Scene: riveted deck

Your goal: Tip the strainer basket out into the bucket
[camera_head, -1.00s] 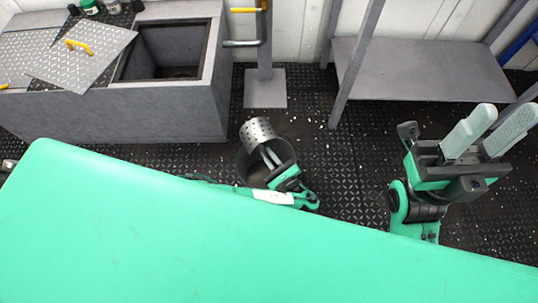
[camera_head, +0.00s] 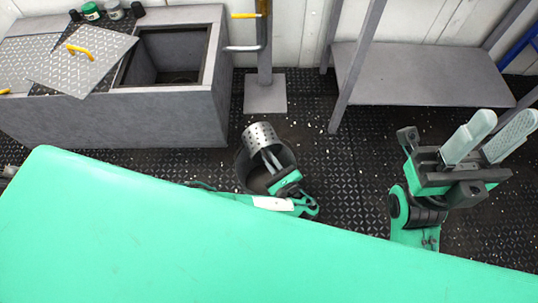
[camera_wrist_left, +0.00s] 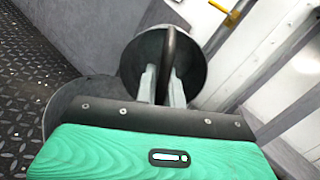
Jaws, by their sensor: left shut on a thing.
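The strainer basket (camera_head: 260,138) is a grey metal cylinder with small holes, tilted over the far side of the dark bucket (camera_head: 246,173). My left gripper (camera_head: 271,161) is shut on the basket's handle, above the bucket. In the left wrist view, the handle (camera_wrist_left: 169,50) runs between the fingers and the basket's round end (camera_wrist_left: 192,62) shows behind it; the bucket (camera_wrist_left: 72,100) is at lower left. I cannot see whether anything is in the basket or bucket. My right gripper (camera_head: 493,146) is open and empty, far right of the bucket.
A grey box with an open square hatch (camera_head: 175,78) stands at back left, its lid (camera_head: 85,62) with a yellow handle lying beside the opening. A post on a base plate (camera_head: 265,92) stands behind the bucket. A grey bench (camera_head: 425,75) is at back right. Pale bits litter the floor.

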